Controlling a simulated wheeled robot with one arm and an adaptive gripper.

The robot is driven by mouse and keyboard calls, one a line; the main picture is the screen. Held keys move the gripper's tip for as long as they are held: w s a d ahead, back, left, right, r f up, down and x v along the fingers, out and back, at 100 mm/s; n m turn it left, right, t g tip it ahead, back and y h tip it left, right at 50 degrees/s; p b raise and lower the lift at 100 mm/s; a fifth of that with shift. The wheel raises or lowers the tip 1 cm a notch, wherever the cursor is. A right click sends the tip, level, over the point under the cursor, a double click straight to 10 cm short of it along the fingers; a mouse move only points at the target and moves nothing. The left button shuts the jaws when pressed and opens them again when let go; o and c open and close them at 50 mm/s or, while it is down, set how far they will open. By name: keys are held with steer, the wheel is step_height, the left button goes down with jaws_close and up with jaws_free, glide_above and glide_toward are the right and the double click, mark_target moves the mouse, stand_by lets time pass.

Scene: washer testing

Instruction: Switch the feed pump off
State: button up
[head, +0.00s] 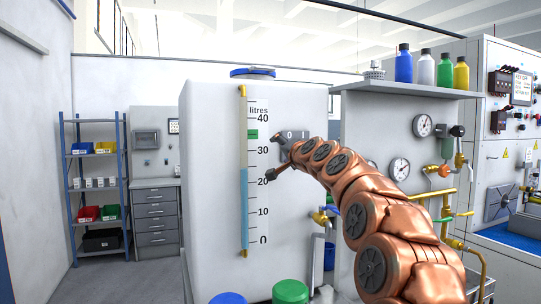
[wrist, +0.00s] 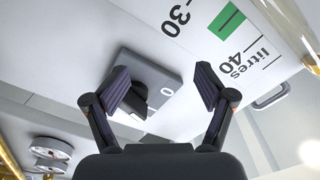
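The pump switch is a grey box (head: 305,135) marked 0 and I on the front of the white tank (head: 215,190). My gripper (head: 277,157) is in front of the tank, beside the box. In the wrist view my gripper (wrist: 164,88) is open, fingers wide apart. Its left finger overlaps the knob in the picture; I cannot tell whether they touch. The knob's exact setting is unclear.
A sight gauge (head: 244,200) on the tank shows blue to about 25 litres; a green mark (head: 252,134) is near 35. Pressure gauges (head: 399,169) and yellow pipes (head: 480,275) stand right of my arm. A shelf (head: 405,90) holds coloured bottles. Floor at left is clear.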

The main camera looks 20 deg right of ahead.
steer(key=shift+s+d+r+b, duration=0.15)
steer(key=shift+s+b, duration=0.1)
steer(key=shift+s, duration=0.55)
steer(key=shift+s+d+f+b, duration=0.1)
steer(key=shift+s+b, duration=0.2)
steer(key=shift+s, duration=0.45)
steer(key=shift+s+d+r+b, duration=0.15)
steer(key=shift+s+b, duration=0.1)
steer(key=shift+s, duration=0.55)
steer(key=shift+f, duration=0.15)
steer(key=s, duration=1.2)
steer(key=shift+d, duration=0.35)
steer(key=shift+c, duration=0.3)
